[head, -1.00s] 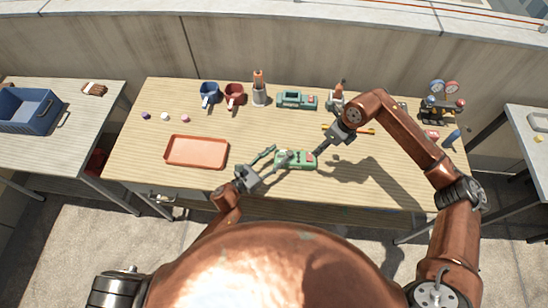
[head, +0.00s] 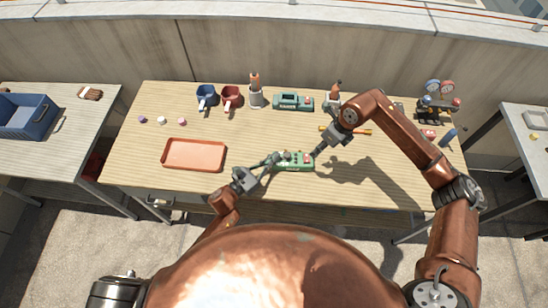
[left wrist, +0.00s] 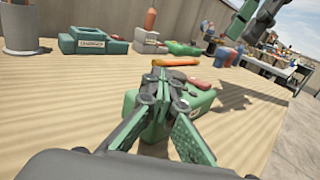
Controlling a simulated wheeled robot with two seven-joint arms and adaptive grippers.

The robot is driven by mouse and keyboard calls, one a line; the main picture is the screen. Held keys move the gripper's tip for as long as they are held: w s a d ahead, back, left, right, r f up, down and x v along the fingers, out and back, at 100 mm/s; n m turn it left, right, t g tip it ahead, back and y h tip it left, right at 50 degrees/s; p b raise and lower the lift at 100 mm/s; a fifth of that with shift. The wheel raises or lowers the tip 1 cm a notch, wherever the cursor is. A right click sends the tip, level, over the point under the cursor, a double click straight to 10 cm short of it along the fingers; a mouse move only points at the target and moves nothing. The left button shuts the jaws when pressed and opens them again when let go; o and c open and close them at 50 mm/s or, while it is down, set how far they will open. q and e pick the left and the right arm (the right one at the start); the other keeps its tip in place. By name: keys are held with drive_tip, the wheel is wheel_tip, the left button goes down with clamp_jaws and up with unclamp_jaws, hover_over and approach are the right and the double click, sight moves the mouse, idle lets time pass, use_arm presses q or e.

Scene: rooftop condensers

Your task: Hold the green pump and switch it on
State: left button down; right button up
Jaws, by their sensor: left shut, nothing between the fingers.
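The green pump (head: 293,162) lies on the middle of the wooden table, with a red knob or button near its right end. It also shows in the left wrist view (left wrist: 200,100), partly hidden by my left fingers. My left gripper (head: 272,160) is shut and empty, its fingertips at the left end of the pump; whether they touch it I cannot tell. It also shows in the left wrist view (left wrist: 165,90). My right gripper (head: 318,150) points down at the pump's right end. Its fingers look narrow and small, and their opening is unclear.
A teal box (head: 293,103) with a label stands behind the pump. A blue mug (head: 206,93), a red mug (head: 231,93) and a grey holder (head: 256,98) stand along the back. An orange tray (head: 194,154) lies left. A gauge set (head: 438,100) stands at the back right.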

idle(0.4)
use_arm(q)
drive_tip(key=c, duration=2.2)
unclamp_jaws()
drive_tip(key=shift+c, duration=0.2)
drive_tip(key=v, duration=1.2)
